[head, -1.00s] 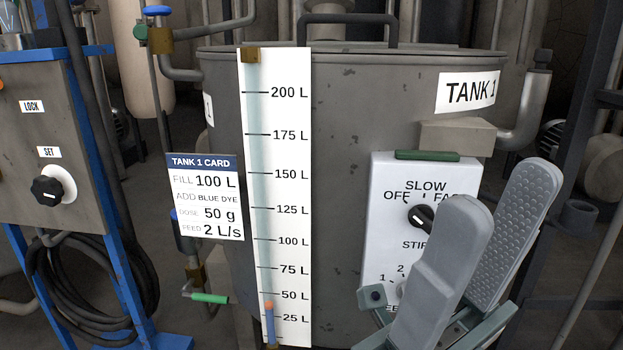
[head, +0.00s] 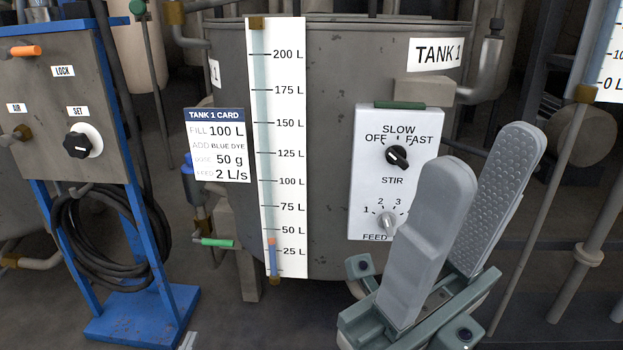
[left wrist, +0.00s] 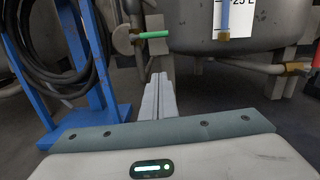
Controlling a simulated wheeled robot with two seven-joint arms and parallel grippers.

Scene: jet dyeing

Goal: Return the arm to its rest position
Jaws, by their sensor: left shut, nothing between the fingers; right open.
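My left gripper (left wrist: 157,97) shows in the left wrist view with its two pale fingers together and nothing between them. It points toward the floor area below the tank. Only its tip (head: 188,342) shows at the bottom edge of the head view, right of the blue stand's foot. My right gripper (head: 487,165) is open and empty in the head view, with grey fingers pointing up. It stands in front of the tank's lower right and covers part of the white STIR and FEED panel (head: 370,185). The rest of the left arm is hidden in the head view.
The grey tank (head: 340,120) carries a level gauge (head: 285,200) and a card (head: 218,145). A green-handled valve (head: 215,242) sticks out at lower left; it also shows in the left wrist view (left wrist: 154,35). A blue stand (head: 130,325) with coiled hose is at left.

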